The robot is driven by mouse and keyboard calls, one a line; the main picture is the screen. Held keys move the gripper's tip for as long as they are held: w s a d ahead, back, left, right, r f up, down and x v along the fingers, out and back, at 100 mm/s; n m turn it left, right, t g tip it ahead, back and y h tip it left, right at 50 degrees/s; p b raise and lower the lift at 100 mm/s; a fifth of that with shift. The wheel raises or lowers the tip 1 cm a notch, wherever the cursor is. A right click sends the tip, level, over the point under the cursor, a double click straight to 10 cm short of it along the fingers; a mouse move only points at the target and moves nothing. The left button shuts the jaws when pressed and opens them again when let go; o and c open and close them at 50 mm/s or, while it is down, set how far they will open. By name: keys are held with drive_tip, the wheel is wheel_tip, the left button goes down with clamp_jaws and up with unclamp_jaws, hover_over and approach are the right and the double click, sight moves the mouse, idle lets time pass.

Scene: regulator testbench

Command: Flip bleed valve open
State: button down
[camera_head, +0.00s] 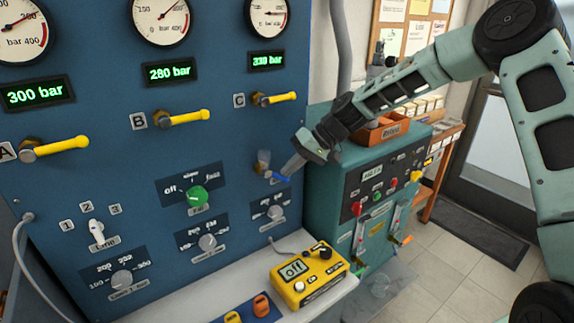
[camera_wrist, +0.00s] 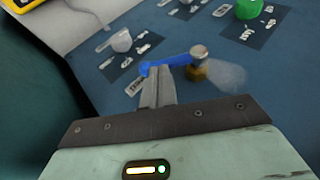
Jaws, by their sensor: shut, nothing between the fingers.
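The bleed valve has a blue lever (camera_wrist: 170,62) on a brass fitting (camera_wrist: 197,73), low on the right side of the blue panel. In the head view the blue lever (camera_head: 279,176) points right and slightly down from the fitting. A whitish blurred plume shows at the fitting in both views. My gripper (camera_head: 292,170) is shut and empty, with its fingertips at the lever's free end. In the wrist view the fingertips (camera_wrist: 154,76) overlap the lever near its outer end. Whether they touch it I cannot tell.
Yellow levers A (camera_head: 62,145), B (camera_head: 189,117) and C (camera_head: 276,98) sit higher on the panel. A green knob (camera_head: 197,196) is to the left. A teal cabinet (camera_head: 370,170) stands close on the right. A yellow meter (camera_head: 309,277) lies on the ledge below.

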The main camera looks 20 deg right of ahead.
sight(286, 180)
drive_tip(key=f+y+b, duration=0.2)
drive_tip(key=y, duration=0.1)
drive_tip(key=f+m+y+b, duration=0.1)
drive_tip(key=b, duration=0.1)
drive_tip(key=shift+s+a+g, duration=0.1)
drive_tip(key=shift+a+g, duration=0.15)
drive_tip(key=shift+g, duration=0.15)
drive_tip(key=shift+a+f+b, duration=0.1)
drive_tip(key=shift+a+b, duration=0.05)
drive_tip(key=shift+b, duration=0.15)
drive_tip(key=shift+a+f, duration=0.1)
wheel_tip(286, 180, up, 10)
drive_tip(key=b, duration=0.2)
idle(0.4)
drive_tip(key=shift+s, duration=0.1)
